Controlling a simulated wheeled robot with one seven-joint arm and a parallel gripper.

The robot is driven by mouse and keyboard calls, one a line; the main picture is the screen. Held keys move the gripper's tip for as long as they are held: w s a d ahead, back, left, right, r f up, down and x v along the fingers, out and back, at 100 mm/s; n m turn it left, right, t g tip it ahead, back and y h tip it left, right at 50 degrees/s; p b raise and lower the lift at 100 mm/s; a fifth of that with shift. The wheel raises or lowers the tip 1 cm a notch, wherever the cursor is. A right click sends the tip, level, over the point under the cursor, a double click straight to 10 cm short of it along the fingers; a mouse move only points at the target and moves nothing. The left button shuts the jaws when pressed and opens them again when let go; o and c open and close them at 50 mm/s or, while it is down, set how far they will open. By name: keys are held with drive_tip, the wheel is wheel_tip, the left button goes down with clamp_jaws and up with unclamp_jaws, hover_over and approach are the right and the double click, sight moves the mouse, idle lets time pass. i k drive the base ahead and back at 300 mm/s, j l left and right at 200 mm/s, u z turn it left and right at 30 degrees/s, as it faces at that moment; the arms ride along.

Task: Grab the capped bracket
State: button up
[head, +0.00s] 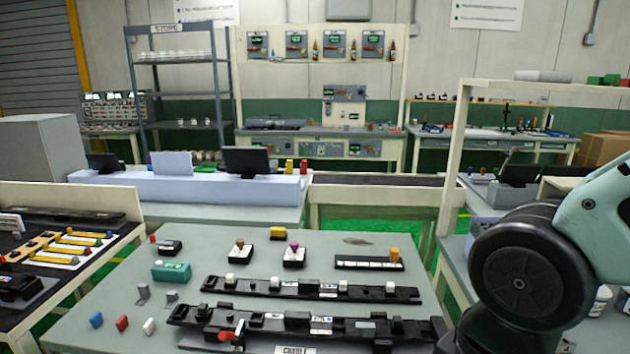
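No part is plainly marked as the capped bracket. Two black blocks carry coloured knobs on top: one with a brown knob (239,252) and one with a purple knob (294,256). A long black trim rail (315,291) has white caps along it. A second, larger black rail (270,322) with a red clamp lies in front. My gripper is out of view; only my arm shows at the right.
Blue, red and white small blocks (122,323) lie at the table's left front. A teal box (171,272) and a black strip with an orange knob (368,263) are also on the table. A post (455,160) rises behind the right edge.

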sight(368, 329)
drive_tip(key=i+j+z, duration=0.1)
drive_tip(key=j, duration=0.8)
drive_tip(key=i+j+z, duration=0.1)
drive_tip(key=j, duration=0.75)
